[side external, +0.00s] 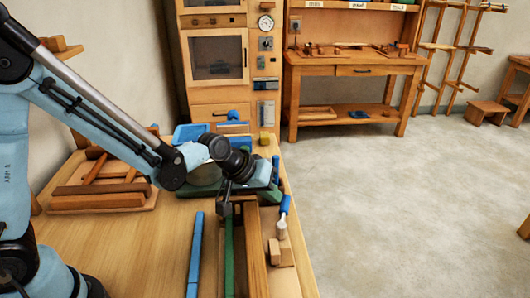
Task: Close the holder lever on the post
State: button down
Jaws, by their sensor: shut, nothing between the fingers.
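A lever with a blue handle (285,204) and a pale lower end stands nearly upright at the right edge of the bench. Its lower end is at a small wooden post (275,252) on a wooden base; I cannot tell exactly how they join. My gripper (225,208) points down, to the left of the lever and apart from it, above the far end of a long wooden trough. It looks shut and empty. The fingertips are small and dark, and whether they touch the trough is unclear.
The long wooden trough (256,252) with a green strip (229,258) lies beside the post. A blue bar (195,255) lies left of it. A wooden frame (100,198) is at the left. A blue tray (190,133) and green item stand behind my wrist. Floor lies right of the bench.

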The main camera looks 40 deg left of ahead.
aim_at(287, 199)
jog(key=shift+w+d, duration=0.7)
jog(key=shift+w, duration=0.05)
jog(key=shift+w+d+m+g+h, duration=0.45)
jog(key=shift+d+m+h, duration=0.2)
jog(key=shift+m, duration=0.55)
jog(key=shift+w+d+m, duration=0.1)
jog(key=shift+d+m, duration=0.2)
jog(key=shift+d, duration=0.1)
jog(key=shift+w+d, duration=0.15)
jog(key=shift+d, duration=0.55)
jog(key=shift+w+d, duration=0.1)
jog(key=shift+d, duration=0.55)
jog(key=shift+s+d+m+g+h, duration=0.1)
jog(key=shift+d+m+g+h, duration=0.35)
jog(key=shift+d+m, duration=0.35)
jog(key=shift+d, duration=0.1)
jog(key=shift+r, duration=0.1)
jog(key=a+r, duration=0.6)
jog(key=r, duration=0.2)
jog(key=shift+s, duration=0.15)
